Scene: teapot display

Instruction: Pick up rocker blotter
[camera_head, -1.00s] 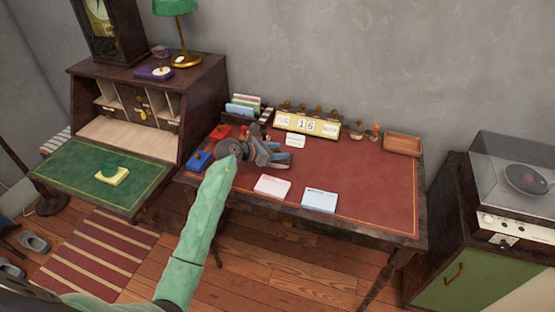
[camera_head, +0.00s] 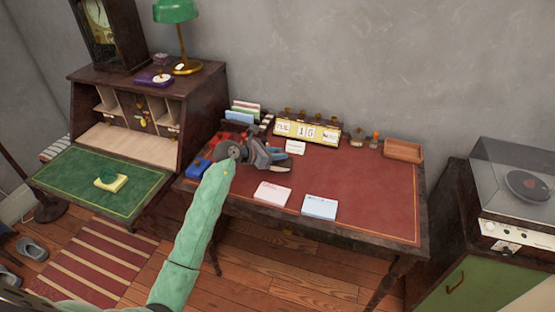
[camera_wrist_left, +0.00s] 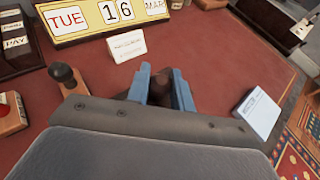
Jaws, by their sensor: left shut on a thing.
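My left gripper (camera_head: 283,163) is over the left part of the red desk top. In the left wrist view, its two blue fingers (camera_wrist_left: 164,88) are shut on a dark brown rounded piece, which I take to be the rocker blotter (camera_wrist_left: 165,96). Most of it is hidden by the fingers and the gripper body, so I cannot tell whether it touches the desk. My right gripper is not in view.
A stamp with a dark knob (camera_wrist_left: 63,76) stands left of the fingers. Behind are a small white card (camera_wrist_left: 126,45) and the calendar (camera_head: 307,130). Pink (camera_head: 272,193) and blue (camera_head: 319,207) note pads lie in front. The desk's right half (camera_head: 370,185) is mostly clear.

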